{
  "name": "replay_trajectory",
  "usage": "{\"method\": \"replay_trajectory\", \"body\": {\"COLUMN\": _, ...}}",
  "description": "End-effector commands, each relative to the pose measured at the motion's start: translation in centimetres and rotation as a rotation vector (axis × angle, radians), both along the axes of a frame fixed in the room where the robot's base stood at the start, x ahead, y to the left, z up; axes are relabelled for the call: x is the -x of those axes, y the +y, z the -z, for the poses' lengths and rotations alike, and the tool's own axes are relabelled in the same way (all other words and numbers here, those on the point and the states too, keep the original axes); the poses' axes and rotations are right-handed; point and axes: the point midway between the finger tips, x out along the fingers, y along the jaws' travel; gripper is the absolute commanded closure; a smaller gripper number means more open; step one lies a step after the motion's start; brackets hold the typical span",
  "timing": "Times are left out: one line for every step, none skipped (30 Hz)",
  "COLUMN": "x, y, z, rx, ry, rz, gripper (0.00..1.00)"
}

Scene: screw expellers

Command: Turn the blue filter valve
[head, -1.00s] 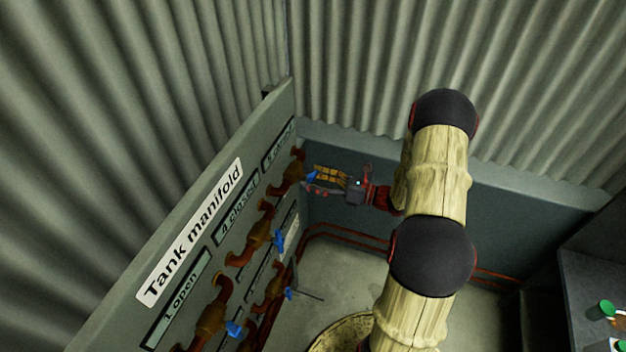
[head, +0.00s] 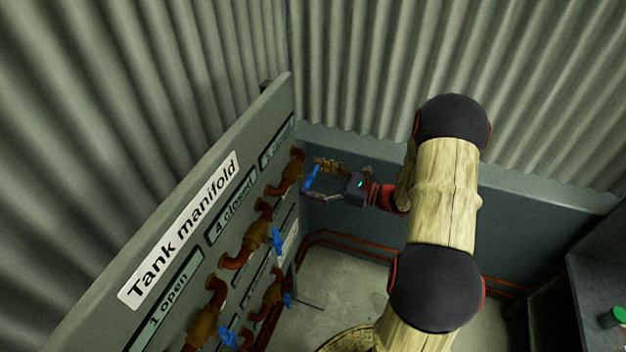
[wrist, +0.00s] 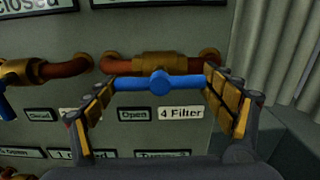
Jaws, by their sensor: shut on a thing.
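The blue filter valve handle (wrist: 160,82) sits on a brass valve body (wrist: 158,65) in a copper-coloured pipe. In the wrist view the handle lies level, nearly in line with the pipe, above labels reading "Open" and "4 Filter" (wrist: 181,112). My gripper (wrist: 160,88) is shut on the handle lengthwise, with one yellow-padded finger at each end. In the head view the same handle (head: 312,178) is at the far end of the manifold panel, between the fingers of my gripper (head: 316,181).
The panel carries a "Tank manifold" sign (head: 182,232) and other valves with blue handles, one nearby (head: 277,241) and others lower down. A corrugated wall (head: 400,70) stands behind. A dark grey counter (head: 592,275) is at the right.

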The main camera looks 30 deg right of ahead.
Motion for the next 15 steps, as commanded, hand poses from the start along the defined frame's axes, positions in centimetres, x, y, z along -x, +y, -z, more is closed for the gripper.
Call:
{"method": "replay_trajectory", "body": {"x": -0.04, "y": -0.05, "z": -0.03, "rx": 0.003, "ry": -0.002, "rz": 0.001, "gripper": 0.42}}
{"method": "replay_trajectory", "body": {"x": -0.04, "y": -0.05, "z": -0.04, "rx": 0.003, "ry": -0.002, "rz": 0.001, "gripper": 0.42}}
{"method": "replay_trajectory", "body": {"x": -0.04, "y": -0.05, "z": -0.05, "rx": 0.003, "ry": -0.002, "rz": 0.000, "gripper": 0.42}}
{"method": "replay_trajectory", "body": {"x": -0.04, "y": -0.05, "z": -0.05, "rx": 0.003, "ry": -0.002, "rz": 0.000, "gripper": 0.42}}
{"method": "replay_trajectory", "body": {"x": -0.04, "y": -0.05, "z": -0.06, "rx": 0.003, "ry": -0.002, "rz": 0.000, "gripper": 0.42}}
{"method": "replay_trajectory", "body": {"x": -0.04, "y": -0.05, "z": -0.06, "rx": 0.003, "ry": -0.002, "rz": 0.000, "gripper": 0.42}}
{"method": "replay_trajectory", "body": {"x": -0.04, "y": -0.05, "z": -0.06, "rx": 0.003, "ry": -0.002, "rz": 0.000, "gripper": 0.42}}
{"method": "replay_trajectory", "body": {"x": -0.04, "y": -0.05, "z": -0.06, "rx": 0.003, "ry": -0.002, "rz": 0.000, "gripper": 0.42}}
{"method": "replay_trajectory", "body": {"x": -0.04, "y": -0.05, "z": -0.06, "rx": 0.003, "ry": -0.002, "rz": 0.000, "gripper": 0.15}}
{"method": "replay_trajectory", "body": {"x": -0.04, "y": -0.05, "z": -0.06, "rx": 0.003, "ry": -0.002, "rz": 0.000, "gripper": 0.13}}
{"method": "replay_trajectory", "body": {"x": -0.04, "y": -0.05, "z": -0.06, "rx": 0.003, "ry": -0.002, "rz": 0.000, "gripper": 0.11}}
{"method": "replay_trajectory", "body": {"x": -0.04, "y": -0.05, "z": -0.06, "rx": 0.002, "ry": -0.002, "rz": 0.000, "gripper": 0.09}}
{"method": "replay_trajectory", "body": {"x": -0.03, "y": -0.04, "z": -0.05, "rx": 0.002, "ry": -0.002, "rz": 0.000, "gripper": 0.07}}
{"method": "replay_trajectory", "body": {"x": -0.03, "y": -0.04, "z": -0.05, "rx": 0.002, "ry": -0.002, "rz": 0.000, "gripper": 0.06}}
{"method": "replay_trajectory", "body": {"x": -0.02, "y": -0.03, "z": -0.04, "rx": 0.002, "ry": -0.001, "rz": 0.000, "gripper": 0.03}}
